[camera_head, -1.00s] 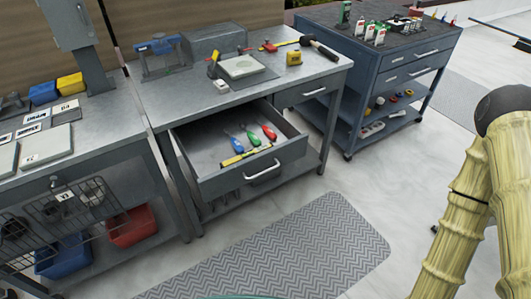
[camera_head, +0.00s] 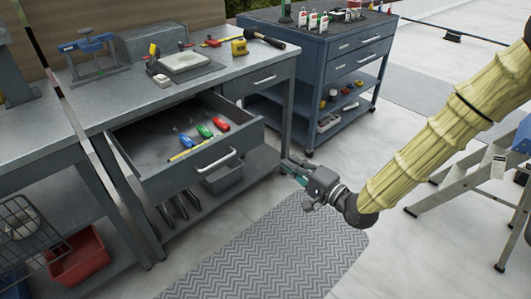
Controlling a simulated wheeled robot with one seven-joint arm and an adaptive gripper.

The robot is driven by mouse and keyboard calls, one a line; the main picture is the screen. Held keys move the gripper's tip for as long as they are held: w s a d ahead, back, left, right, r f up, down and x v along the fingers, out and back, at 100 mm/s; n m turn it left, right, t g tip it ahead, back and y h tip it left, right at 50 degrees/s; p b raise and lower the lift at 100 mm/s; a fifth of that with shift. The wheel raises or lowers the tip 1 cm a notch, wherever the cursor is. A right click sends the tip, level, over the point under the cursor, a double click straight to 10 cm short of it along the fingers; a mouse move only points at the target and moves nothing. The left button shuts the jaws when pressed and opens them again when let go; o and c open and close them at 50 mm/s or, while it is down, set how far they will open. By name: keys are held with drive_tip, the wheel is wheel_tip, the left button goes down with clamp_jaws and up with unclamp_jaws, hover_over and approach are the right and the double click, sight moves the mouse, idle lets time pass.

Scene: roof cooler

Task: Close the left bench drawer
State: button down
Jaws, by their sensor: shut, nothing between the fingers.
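The left bench drawer (camera_head: 190,166) stands pulled out of the grey workbench (camera_head: 121,91). Its front panel carries a pale bar handle (camera_head: 216,160). Inside lie a blue-handled tool (camera_head: 185,140), a green one (camera_head: 204,131), a red one (camera_head: 221,124) and a yellow strip (camera_head: 187,151). My gripper (camera_head: 288,168) is at the end of my yellow-sleeved arm, to the right of the drawer front and apart from the handle in the picture. It is shut and empty, with its fingers pointing left.
The right bench drawer (camera_head: 262,79) is closed. A blue tool cart (camera_head: 340,50) stands behind at the right. A grey zigzag mat (camera_head: 270,250) covers the floor in front. A stepladder (camera_head: 480,180) stands at the right. A red bin (camera_head: 80,256) sits at lower left.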

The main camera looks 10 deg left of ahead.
sight(253, 137)
drive_tip(key=x, duration=1.3)
drive_tip(key=shift+b, duration=0.3)
drive_tip(key=shift+w+a, duration=0.3)
drive_tip(key=shift+a, duration=0.05)
drive_tip(key=shift+w+a+r, duration=0.1)
